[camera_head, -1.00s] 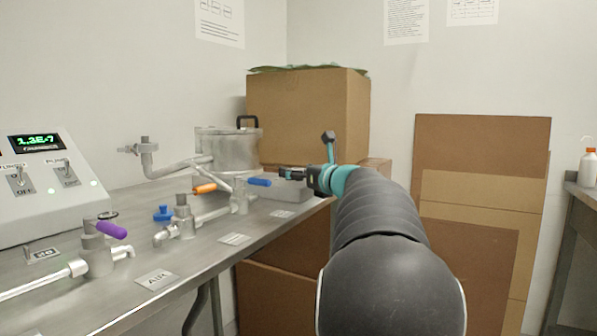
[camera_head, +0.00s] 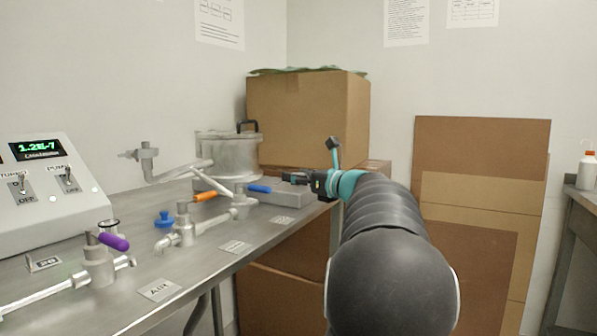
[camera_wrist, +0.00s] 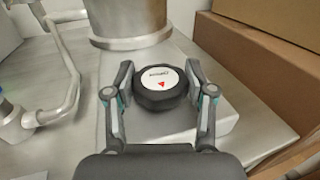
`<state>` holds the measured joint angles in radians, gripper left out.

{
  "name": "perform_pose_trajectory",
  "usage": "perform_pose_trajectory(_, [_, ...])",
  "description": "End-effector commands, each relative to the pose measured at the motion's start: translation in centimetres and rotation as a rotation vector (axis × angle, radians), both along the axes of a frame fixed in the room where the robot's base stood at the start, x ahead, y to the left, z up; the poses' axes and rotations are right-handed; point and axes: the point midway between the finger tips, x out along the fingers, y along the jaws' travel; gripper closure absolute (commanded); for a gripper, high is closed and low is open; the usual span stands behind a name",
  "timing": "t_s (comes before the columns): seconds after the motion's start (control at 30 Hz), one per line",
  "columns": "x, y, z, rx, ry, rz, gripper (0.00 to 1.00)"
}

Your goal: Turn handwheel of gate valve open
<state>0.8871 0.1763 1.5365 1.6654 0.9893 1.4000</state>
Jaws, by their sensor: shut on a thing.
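A black, round, faceted handwheel (camera_wrist: 161,86) with a white disc and a red mark on top shows in the wrist view. It sits above a flat grey metal body (camera_wrist: 166,128), in front of a metal cylinder. My gripper (camera_wrist: 160,72) has one finger on each side of the wheel and is shut on it. In the head view my gripper (camera_head: 288,177) is at the far right end of the bench, over a low grey block (camera_head: 284,196). There the wheel is too small and covered to make out clearly.
A metal chamber (camera_head: 228,155) stands behind on the steel bench (camera_head: 225,262). Pipes with orange (camera_head: 205,196), blue (camera_head: 259,188) and purple (camera_head: 113,241) handles lie to the left. A large cardboard box (camera_head: 305,115) is behind; cardboard also rises close on the right in the wrist view.

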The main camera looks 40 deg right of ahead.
Motion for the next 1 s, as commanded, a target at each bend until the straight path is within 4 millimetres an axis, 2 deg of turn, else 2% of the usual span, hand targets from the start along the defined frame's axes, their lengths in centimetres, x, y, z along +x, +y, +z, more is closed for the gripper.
perform_pose_trajectory(0.13, [0.05,-0.32,0.52,0.003,0.001,0.117,0.8])
perform_pose_trajectory(0.6, [0.14,-0.34,-0.12,0.0,0.0,0.541,0.8])
perform_pose_trajectory(1.0, [0.13,-0.23,-0.02,0.0,0.0,0.734,0.8])
